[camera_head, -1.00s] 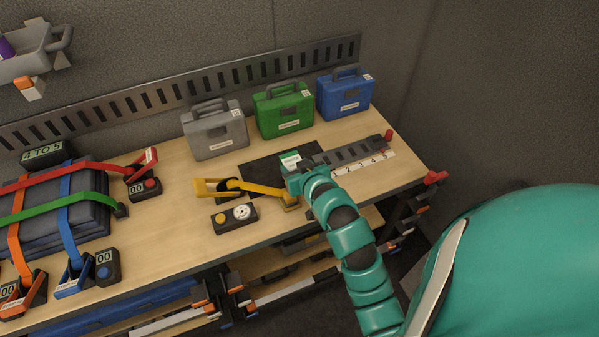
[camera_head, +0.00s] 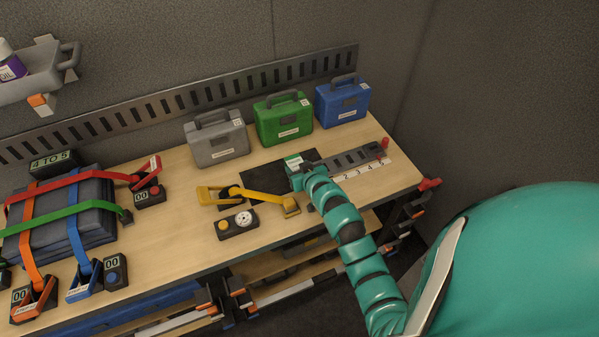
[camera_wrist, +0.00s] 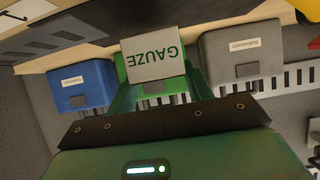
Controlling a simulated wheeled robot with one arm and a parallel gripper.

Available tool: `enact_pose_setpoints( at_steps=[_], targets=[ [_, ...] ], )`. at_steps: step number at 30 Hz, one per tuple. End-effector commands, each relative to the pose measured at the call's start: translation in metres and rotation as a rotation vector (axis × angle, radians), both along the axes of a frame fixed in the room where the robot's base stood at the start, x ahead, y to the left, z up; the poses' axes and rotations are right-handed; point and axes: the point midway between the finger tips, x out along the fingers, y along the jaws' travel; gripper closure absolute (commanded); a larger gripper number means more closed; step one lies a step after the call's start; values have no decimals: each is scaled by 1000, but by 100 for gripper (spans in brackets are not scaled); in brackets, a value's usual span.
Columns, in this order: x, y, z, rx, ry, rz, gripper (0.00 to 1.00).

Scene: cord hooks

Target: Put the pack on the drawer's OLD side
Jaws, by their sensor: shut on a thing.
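The pack is a small box with a white face and green edges, marked GAUZE (camera_wrist: 155,58); it also shows in the head view (camera_head: 293,161). My gripper (camera_head: 300,170) is shut on it, over the right part of a dark mat on the bench. In the wrist view the pack's lettering is upside down, and the pack hides part of the green case. I cannot make out a drawer side marked OLD in any view. Dark parts show below the bench top, but I cannot tell whether one is the drawer.
Grey (camera_head: 217,140), green (camera_head: 284,120) and blue (camera_head: 342,100) cases stand along the back. A yellow clamp (camera_head: 262,200) and gauge box (camera_head: 237,224) lie in front. A numbered dark strip (camera_head: 352,160) lies right. Strapped dark pads (camera_head: 70,230) fill the left.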

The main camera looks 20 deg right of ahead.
Motion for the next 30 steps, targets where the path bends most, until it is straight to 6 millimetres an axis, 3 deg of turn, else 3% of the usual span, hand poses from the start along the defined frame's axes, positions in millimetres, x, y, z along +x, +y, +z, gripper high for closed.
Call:
enact_pose_setpoints(
  at_steps=[6,14,26,27,30],
  targets=[
    [5,-4,-8,0,6,-2,72],
    [5,-3,-35,-1,2,-2,72],
    [5,-3,-41,-1,0,-2,72],
    [5,-3,-41,-1,0,-2,48],
    [5,-3,-40,-1,0,-2,28]
  ],
)
